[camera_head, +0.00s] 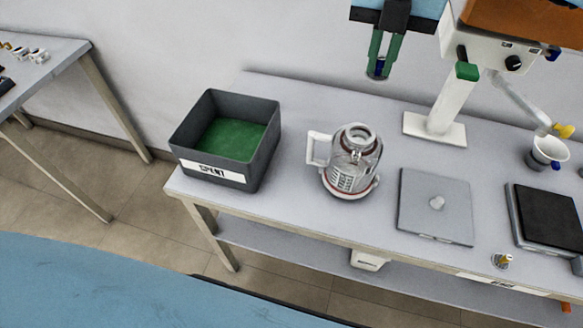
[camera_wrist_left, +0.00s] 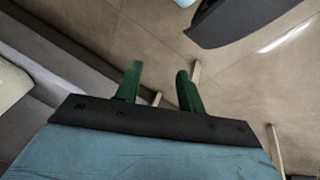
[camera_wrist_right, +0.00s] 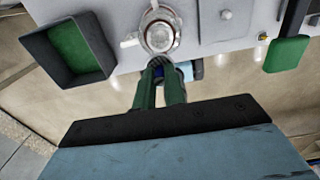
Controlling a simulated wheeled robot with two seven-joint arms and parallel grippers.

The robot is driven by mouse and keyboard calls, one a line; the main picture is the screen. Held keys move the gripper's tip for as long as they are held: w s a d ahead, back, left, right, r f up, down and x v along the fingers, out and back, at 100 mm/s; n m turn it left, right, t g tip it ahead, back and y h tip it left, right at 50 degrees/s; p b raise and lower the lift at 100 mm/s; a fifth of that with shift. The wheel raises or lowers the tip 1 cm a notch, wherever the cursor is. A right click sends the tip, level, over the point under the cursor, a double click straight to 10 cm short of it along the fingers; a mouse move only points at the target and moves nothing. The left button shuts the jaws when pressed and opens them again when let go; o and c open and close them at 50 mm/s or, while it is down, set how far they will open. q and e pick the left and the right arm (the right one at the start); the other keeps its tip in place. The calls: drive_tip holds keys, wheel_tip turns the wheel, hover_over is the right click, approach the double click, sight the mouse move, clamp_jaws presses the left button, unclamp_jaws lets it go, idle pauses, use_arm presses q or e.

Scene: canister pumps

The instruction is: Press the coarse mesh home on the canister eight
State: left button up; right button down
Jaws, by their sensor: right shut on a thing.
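The canister (camera_head: 352,160), a clear body with a white handle on its left and a round open-looking top, stands upright on the grey bench. No number is readable on it. My right gripper (camera_head: 378,72) hangs above and behind it in the head view, shut on a small dark piece with blue on it, which looks like the coarse mesh (camera_head: 377,68). The piece is apart from the canister. In the right wrist view the fingertips lie just below the canister (camera_wrist_right: 160,32) in the picture. My left gripper (camera_wrist_left: 159,72) is open and empty over the floor.
A dark bin (camera_head: 256,160) with a green floor and a label stands left of the canister. A grey plate (camera_head: 430,215) with a knob lies to its right, then a black-topped scale (camera_head: 548,218). A white stand (camera_head: 440,110) rises behind.

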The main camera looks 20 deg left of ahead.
use_arm(q)
drive_tip(key=w+d+r+n+t+h, duration=0.2)
drive_tip(key=w+d+r+n, duration=0.3)
drive_tip(key=d+r, duration=0.2)
drive_tip(key=w+d+r+n+t+h, duration=0.25)
drive_tip(key=w+d+r+n, duration=0.2)
drive_tip(key=d+r, duration=0.3)
drive_tip(key=w+d+r+n+t+h, duration=0.1)
drive_tip(key=w+d+r+n+t, duration=0.15)
drive_tip(key=r+n, duration=0.4)
drive_tip(key=w+d+r+n+t+h, duration=0.1)
drive_tip(key=w+d+r+n+t, duration=0.2)
drive_tip(key=r, duration=0.7)
drive_tip(key=w+a+r+n+t+y, duration=0.1)
drive_tip(key=w+a+r+n, duration=0.25)
drive_tip(key=r+n, duration=0.35)
drive_tip(key=n+t+y, duration=0.2)
drive_tip(key=n+y, duration=0.2)
approach(310, 143)
drive_tip(key=w, duration=0.4)
drive_tip(key=w+d, duration=0.1)
drive_tip(key=w, duration=0.3)
drive_tip(key=w+d, duration=0.1)
drive_tip(key=w, duration=0.3)
drive_tip(key=shift+w+d+f, duration=0.2)
drive_tip(key=shift+w+f, duration=0.05)
